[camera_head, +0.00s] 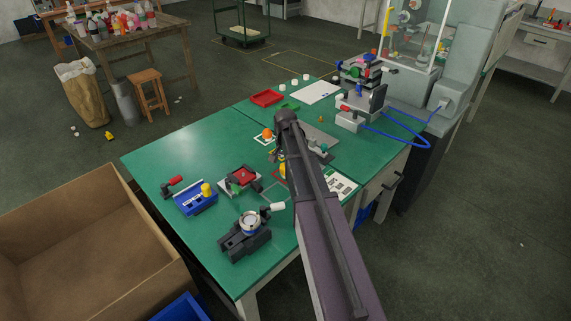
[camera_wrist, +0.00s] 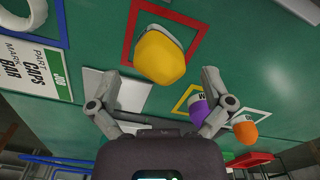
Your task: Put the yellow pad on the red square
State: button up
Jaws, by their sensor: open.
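The yellow pad (camera_wrist: 160,56) has a rounded yellow top and a grey base. In the wrist view it appears inside the red square (camera_wrist: 129,32), a red outline on the green table, and covers part of its near edge. My gripper (camera_wrist: 157,90) is open, with its fingers apart on either side below the pad in the picture; no finger visibly touches it. In the head view my arm hides the gripper and most of this area; a bit of the yellow pad (camera_head: 283,170) and the red outline (camera_head: 276,177) show left of the arm.
A purple pad (camera_wrist: 197,111) sits by a yellow outline, and an orange pad (camera_wrist: 244,131) by a white outline. A printed card (camera_wrist: 35,67) lies at left. In the head view, a blue fixture (camera_head: 195,203), a dark clamp (camera_head: 243,240) and a red tray (camera_head: 267,97) stand on the table.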

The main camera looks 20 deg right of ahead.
jog(key=shift+r+p, duration=4.5)
jog(key=shift+r, duration=0.25)
jog(key=s+a+n, duration=0.9)
jog(key=s+a, duration=0.6)
jog(key=s, duration=0.5)
jog(key=shift+s+a, duration=0.15)
jog(key=shift+r, duration=0.1)
jog(key=shift+r+p, duration=0.6)
jog(key=shift+p, duration=0.1)
